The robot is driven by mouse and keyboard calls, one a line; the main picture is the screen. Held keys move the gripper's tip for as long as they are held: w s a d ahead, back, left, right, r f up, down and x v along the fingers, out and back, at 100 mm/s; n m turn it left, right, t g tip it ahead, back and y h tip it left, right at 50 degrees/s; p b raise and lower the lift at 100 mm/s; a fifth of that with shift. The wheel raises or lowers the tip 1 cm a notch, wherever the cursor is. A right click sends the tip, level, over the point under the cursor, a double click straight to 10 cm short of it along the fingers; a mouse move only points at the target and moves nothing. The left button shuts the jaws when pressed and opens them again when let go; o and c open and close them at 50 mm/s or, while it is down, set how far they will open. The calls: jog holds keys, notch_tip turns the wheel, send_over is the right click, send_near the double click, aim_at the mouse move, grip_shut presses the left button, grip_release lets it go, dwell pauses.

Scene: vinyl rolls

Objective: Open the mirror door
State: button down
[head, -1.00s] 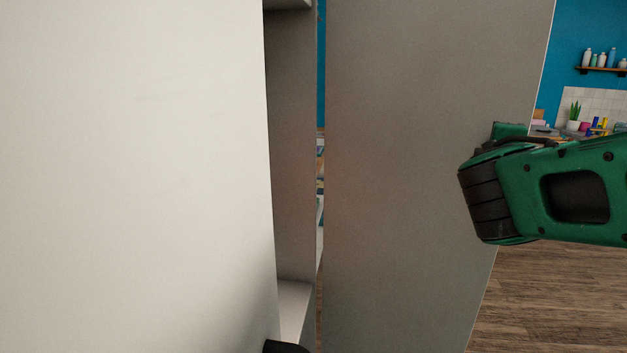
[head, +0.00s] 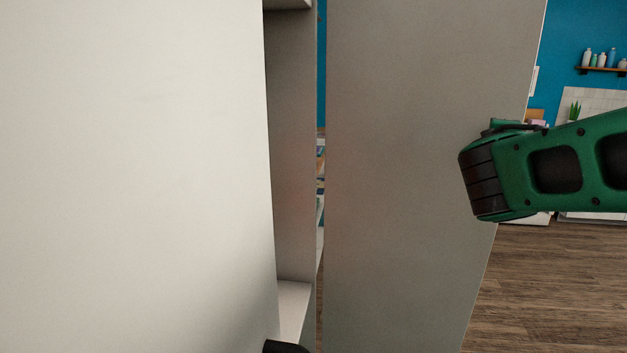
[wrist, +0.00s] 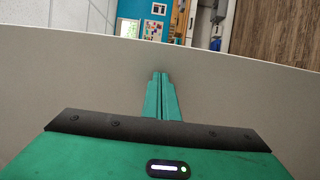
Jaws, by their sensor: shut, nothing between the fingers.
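The mirror door (head: 415,170) is the tall grey panel right of centre in the head view. It stands ajar, swung out from the cabinet (head: 292,150), whose inner side wall and shelves show through a narrow gap on its left. The door also fills the middle of the wrist view (wrist: 60,75) as a pale grey surface. My gripper (wrist: 160,76) is shut and empty, its green fingers together against or just over that surface; I cannot tell if they touch. In the head view my green and black arm end overlaps the door's right edge, and the fingertips cannot be made out.
A large pale panel (head: 130,170) fills the left of the head view. Beyond the door on the right are open wooden floor (head: 545,290), a blue wall and a shelf with bottles (head: 601,68). A plant (head: 575,110) stands below the shelf.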

jog(key=shift+w, duration=0.1)
jog(key=x, duration=0.3)
jog(key=shift+w+a, duration=0.1)
jog(key=shift+w, duration=0.25)
jog(key=v, duration=0.6)
dwell(0.5)
